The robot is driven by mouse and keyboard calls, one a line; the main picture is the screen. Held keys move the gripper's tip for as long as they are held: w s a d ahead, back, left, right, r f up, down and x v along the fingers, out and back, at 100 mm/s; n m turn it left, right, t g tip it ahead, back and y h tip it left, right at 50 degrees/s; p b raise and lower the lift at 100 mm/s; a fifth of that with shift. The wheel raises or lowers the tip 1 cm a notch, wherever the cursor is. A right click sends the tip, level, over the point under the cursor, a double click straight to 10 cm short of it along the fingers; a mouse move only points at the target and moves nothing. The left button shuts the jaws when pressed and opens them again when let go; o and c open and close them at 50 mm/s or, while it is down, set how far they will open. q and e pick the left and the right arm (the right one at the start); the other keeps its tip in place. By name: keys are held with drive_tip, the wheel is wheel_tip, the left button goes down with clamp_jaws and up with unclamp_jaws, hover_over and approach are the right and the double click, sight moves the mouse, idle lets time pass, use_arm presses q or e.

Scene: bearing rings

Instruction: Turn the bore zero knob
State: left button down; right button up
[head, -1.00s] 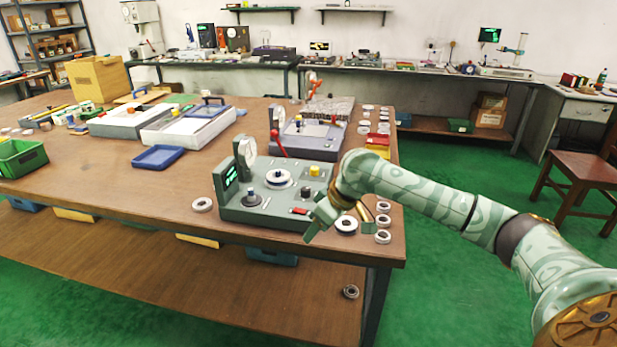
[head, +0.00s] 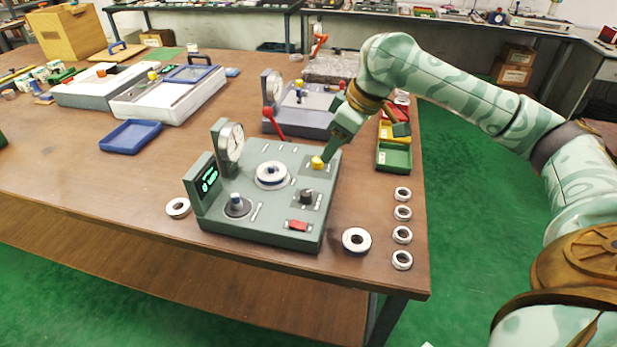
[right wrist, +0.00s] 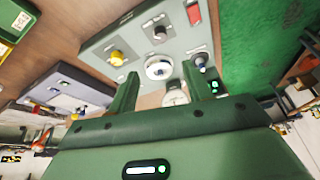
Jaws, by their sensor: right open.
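The grey-green bearing gauge (head: 260,228) stands near the table's front edge. Its top carries a yellow knob (head: 317,162), a black knob (head: 306,196), a white seat with a ring (head: 272,174) and a blue-capped post (head: 237,205). I cannot read which knob is bore zero. My right gripper (head: 362,142) is open and empty above the gauge's back right side, one finger overlapping the picture near the yellow knob. In the right wrist view the yellow knob (right wrist: 118,57) and black knob (right wrist: 159,33) show beyond the spread fingers (right wrist: 160,88). My left gripper is out of view.
A red switch (head: 298,225), a dial (head: 232,142) and a lit display (head: 206,179) are on the gauge. Several loose rings (head: 402,213) lie to its right. A second grey gauge (head: 300,112) and coloured bins (head: 394,157) stand behind.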

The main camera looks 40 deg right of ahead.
drive_tip(key=b, duration=0.3)
approach(306, 192)
drive_tip(key=b+x, duration=0.5)
drive_tip(key=x, duration=0.3)
drive_tip(key=shift+d, duration=0.1)
drive_tip(key=shift+w+f+b, duration=0.15)
drive_tip(key=shift+f+b, duration=0.2)
drive_tip(key=shift+b, duration=0.2)
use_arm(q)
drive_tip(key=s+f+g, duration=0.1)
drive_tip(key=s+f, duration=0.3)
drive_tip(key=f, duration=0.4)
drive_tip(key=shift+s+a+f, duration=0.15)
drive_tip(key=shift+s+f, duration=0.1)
use_arm(e)
drive_tip(key=shift+r, duration=0.1)
